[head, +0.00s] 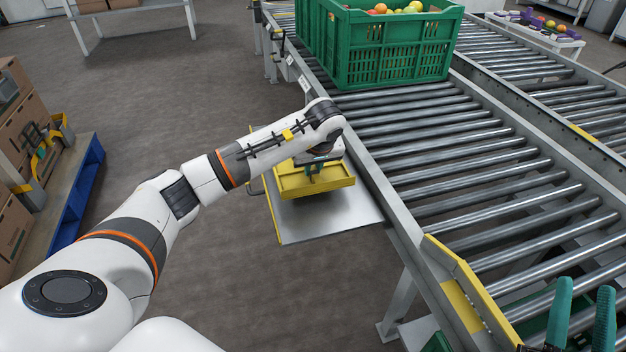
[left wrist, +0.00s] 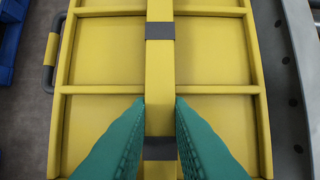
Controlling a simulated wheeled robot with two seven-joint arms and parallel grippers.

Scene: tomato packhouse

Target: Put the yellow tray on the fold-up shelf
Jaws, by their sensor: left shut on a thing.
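The yellow tray (head: 342,183) is over the fold-up shelf (head: 330,225), a grey metal plate beside the conveyor. A shadow lies under the tray; I cannot tell whether it touches the plate. My left gripper (head: 314,172) is shut on the tray's raised middle bar. In the left wrist view, the green fingertips (left wrist: 160,102) sit on both sides of that bar, and the divided tray (left wrist: 100,110) fills most of the picture. My right gripper (head: 585,288) is at the bottom right, its green fingers apart and empty.
The roller conveyor (head: 455,170) runs along the shelf's right side. A green crate (head: 395,55) of tomatoes stands on it at the back. A yellow guard (head: 462,285) is on its near edge. Cartons on a blue pallet (head: 75,200) are at left. The floor between is clear.

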